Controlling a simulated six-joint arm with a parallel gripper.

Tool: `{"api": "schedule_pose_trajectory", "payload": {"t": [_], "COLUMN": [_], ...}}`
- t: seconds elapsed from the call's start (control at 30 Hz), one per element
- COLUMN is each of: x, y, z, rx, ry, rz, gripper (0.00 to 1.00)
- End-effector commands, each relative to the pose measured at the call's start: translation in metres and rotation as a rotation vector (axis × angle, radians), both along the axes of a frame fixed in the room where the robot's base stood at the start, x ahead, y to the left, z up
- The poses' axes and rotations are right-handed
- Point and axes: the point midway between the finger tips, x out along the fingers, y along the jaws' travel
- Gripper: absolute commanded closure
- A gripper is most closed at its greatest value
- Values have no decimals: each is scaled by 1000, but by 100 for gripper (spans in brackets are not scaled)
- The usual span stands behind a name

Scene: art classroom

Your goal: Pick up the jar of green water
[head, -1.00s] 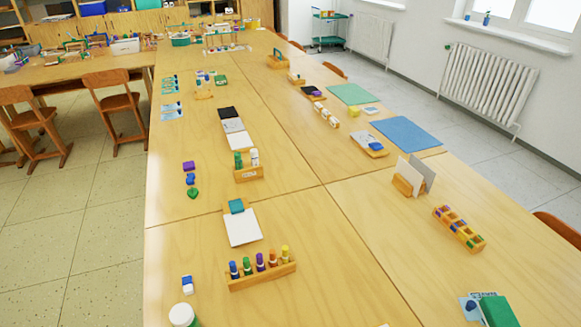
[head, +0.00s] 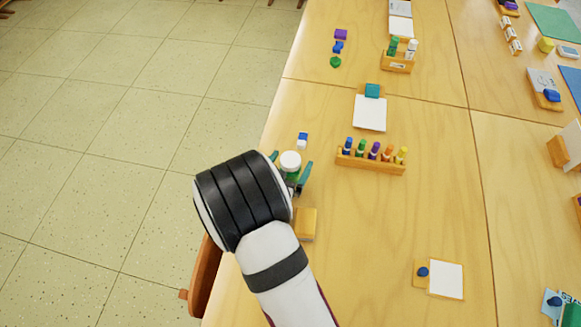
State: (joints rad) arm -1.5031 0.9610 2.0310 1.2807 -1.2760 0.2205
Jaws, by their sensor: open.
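The jar of green water (head: 291,163) stands upright near the left edge of the table, with a round white lid on top and a strip of green showing below it. My gripper (head: 291,172) is open, with one teal finger to the left of the jar and one to the right. The jar appears between the fingers. I cannot tell whether either finger touches it. My arm hides the lower part of the jar and the base of the gripper.
A wooden rack of coloured bottles (head: 371,162) stands to the right, and a yellow-orange block (head: 306,224) lies in front. A chair (head: 205,281) is at the table's left edge.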

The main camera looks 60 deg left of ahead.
Motion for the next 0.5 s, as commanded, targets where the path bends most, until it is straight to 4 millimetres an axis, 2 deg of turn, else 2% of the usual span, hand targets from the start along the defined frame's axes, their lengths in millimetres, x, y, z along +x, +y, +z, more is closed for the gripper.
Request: {"api": "schedule_pose_trajectory", "payload": {"t": [0.2, 0.27, 0.5], "x": [2, 2, 2], "y": [2, 2, 1], "z": [-1, -1, -1], "rx": [-1, -1, -1], "ry": [-1, -1, -1], "rz": [0, 0, 0], "gripper": [5, 14, 57]}}
